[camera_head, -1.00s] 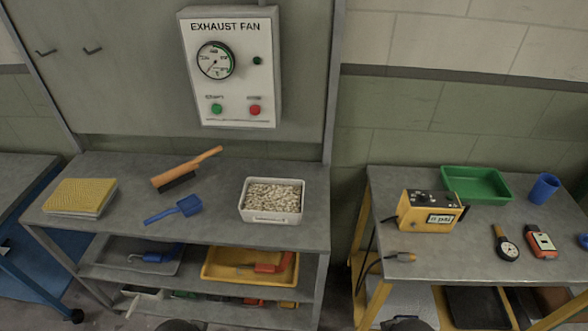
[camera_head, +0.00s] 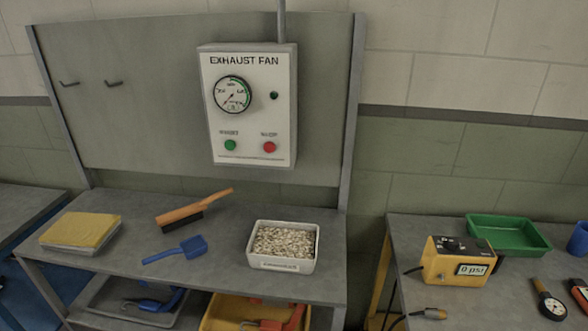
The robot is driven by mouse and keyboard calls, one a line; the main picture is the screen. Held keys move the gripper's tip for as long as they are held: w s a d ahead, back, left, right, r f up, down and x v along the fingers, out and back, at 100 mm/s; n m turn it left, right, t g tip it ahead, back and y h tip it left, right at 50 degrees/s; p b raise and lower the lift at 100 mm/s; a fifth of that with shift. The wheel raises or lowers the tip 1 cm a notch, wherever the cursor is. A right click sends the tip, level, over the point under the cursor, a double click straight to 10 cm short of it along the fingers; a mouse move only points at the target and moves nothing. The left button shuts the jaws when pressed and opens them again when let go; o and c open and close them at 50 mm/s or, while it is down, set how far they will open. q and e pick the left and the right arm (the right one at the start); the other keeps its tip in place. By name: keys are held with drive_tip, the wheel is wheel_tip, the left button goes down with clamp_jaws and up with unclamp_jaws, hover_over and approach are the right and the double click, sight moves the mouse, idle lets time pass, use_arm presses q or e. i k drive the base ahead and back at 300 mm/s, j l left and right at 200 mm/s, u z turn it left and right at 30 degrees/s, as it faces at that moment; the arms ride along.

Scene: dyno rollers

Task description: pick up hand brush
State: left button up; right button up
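The hand brush (camera_head: 193,209) lies on the grey workbench top (camera_head: 221,232), with an orange-brown wooden handle pointing to the upper right and dark bristles facing down. It lies behind a blue scoop (camera_head: 177,250). Nothing hides the brush. Neither of my grippers shows in the head view.
On the same bench, a yellow-topped stack (camera_head: 80,232) is at left and a white bin of pellets (camera_head: 283,246) at right. An exhaust fan panel (camera_head: 249,104) is on the board behind. A second bench at right holds a yellow gauge box (camera_head: 456,262) and a green tray (camera_head: 508,235).

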sight(172, 220)
drive_tip(key=j+z, duration=0.1)
drive_tip(key=z, duration=0.35)
drive_tip(key=j+z, duration=0.15)
drive_tip(key=j, duration=0.2)
drive_tip(key=k+j+z, duration=0.15)
drive_tip(key=j, duration=0.25)
drive_tip(key=j+z, duration=0.15)
drive_tip(key=j, duration=0.2)
drive_tip(key=k+j+z, duration=0.2)
drive_tip(key=j, duration=0.15)
drive_tip(key=k+j+z, duration=0.15)
drive_tip(key=j, duration=0.2)
drive_tip(key=i, duration=0.05)
